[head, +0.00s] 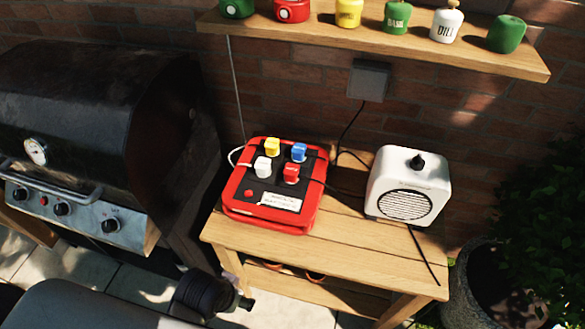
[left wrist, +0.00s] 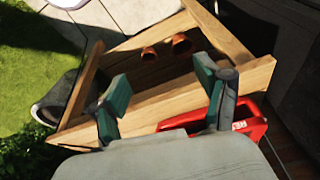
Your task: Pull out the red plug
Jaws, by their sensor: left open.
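The red plug (head: 291,173) sits upright in the front right socket of a red power box with a black top (head: 238,206) on the wooden table. A white plug (head: 263,167) is to its left, a blue plug (head: 298,152) behind it and a yellow plug (head: 272,146) at the back left. My left gripper (head: 243,302) is low in front of the table, well away from the plugs. In the left wrist view it is open and empty (left wrist: 160,84); the red box (left wrist: 253,122) is partly hidden there and no plug shows. My right gripper is not in view.
A white speaker-like box (head: 408,190) stands right of the red box on the table (head: 330,252). A black grill (head: 85,120) is at the left. A shelf (head: 380,43) with several jars hangs above. Cables run from the plugs. A potted plant is at right.

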